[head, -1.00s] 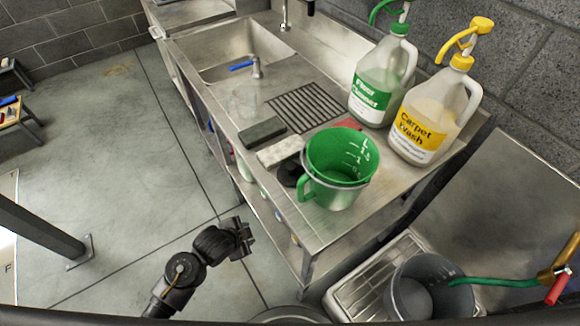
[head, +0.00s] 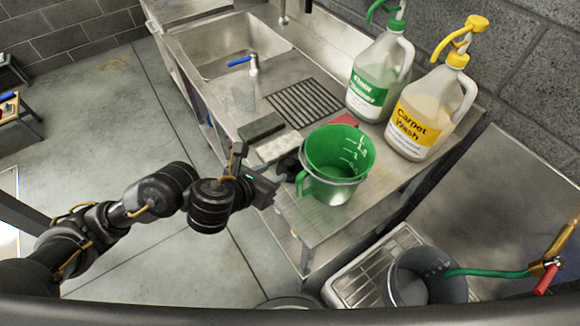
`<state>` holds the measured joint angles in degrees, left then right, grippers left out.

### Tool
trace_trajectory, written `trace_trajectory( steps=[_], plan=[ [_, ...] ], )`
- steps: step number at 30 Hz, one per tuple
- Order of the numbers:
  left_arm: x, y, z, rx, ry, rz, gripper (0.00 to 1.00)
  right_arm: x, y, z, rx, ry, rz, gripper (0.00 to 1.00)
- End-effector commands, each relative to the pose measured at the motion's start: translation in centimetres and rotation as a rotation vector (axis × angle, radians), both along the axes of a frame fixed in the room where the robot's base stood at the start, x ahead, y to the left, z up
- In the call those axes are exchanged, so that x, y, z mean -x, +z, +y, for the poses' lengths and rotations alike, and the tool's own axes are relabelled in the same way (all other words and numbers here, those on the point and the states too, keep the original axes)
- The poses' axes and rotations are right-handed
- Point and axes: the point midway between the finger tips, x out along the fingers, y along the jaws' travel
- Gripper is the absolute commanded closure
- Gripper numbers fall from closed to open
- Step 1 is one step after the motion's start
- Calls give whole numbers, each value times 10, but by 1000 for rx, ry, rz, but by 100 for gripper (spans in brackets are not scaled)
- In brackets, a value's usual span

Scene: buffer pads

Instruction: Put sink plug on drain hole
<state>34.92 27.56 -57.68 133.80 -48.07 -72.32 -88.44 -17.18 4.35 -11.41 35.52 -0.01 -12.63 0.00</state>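A dark round object (head: 288,168), which may be the sink plug, sits on the steel counter just left of the green measuring jug (head: 345,155). It is partly hidden. My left gripper (head: 266,190) is at the counter's front edge, close to the left of that dark object. Its fingers are small and dark, so I cannot tell whether they are open or touch the object. The steel sink basin (head: 213,62) is at the back left of the counter. I cannot make out its drain hole. My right gripper is not in view.
A dark sponge (head: 261,129) and a pale one (head: 278,147) lie beside the drain grate (head: 305,103). Floor cleaner (head: 376,80) and carpet wash (head: 430,110) bottles stand behind the jug. A grey bucket (head: 405,275) stands lower right.

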Motion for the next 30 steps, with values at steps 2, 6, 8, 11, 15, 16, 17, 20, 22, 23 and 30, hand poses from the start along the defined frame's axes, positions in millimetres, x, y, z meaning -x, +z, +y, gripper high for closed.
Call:
trace_trajectory(
  steps=[2,6,8,11,15,16,17,20,22,23,30],
  plan=[
    [0,0,0,-15,-14,-10,62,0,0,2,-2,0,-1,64],
    [-6,-8,-4,-13,-12,-9,62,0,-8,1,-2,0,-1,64],
    [-12,-15,-8,-12,-11,-8,62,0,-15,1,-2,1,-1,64],
    [-24,-24,-16,-11,-10,-7,62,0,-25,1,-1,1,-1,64],
    [-35,-31,-23,-11,-10,-7,62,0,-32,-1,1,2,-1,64],
    [-37,-32,-24,-11,-10,-7,62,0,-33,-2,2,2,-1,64],
    [-38,-32,-25,-11,-10,-7,62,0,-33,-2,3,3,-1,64],
    [-39,-32,-26,-10,-11,-7,62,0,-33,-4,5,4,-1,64],
    [-40,-32,-26,-10,-11,-7,62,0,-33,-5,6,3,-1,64],
    [-42,-34,-27,-10,-9,-7,62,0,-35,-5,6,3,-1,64],
    [-68,-53,-41,-10,-9,-5,62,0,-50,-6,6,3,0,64]
  ],
)
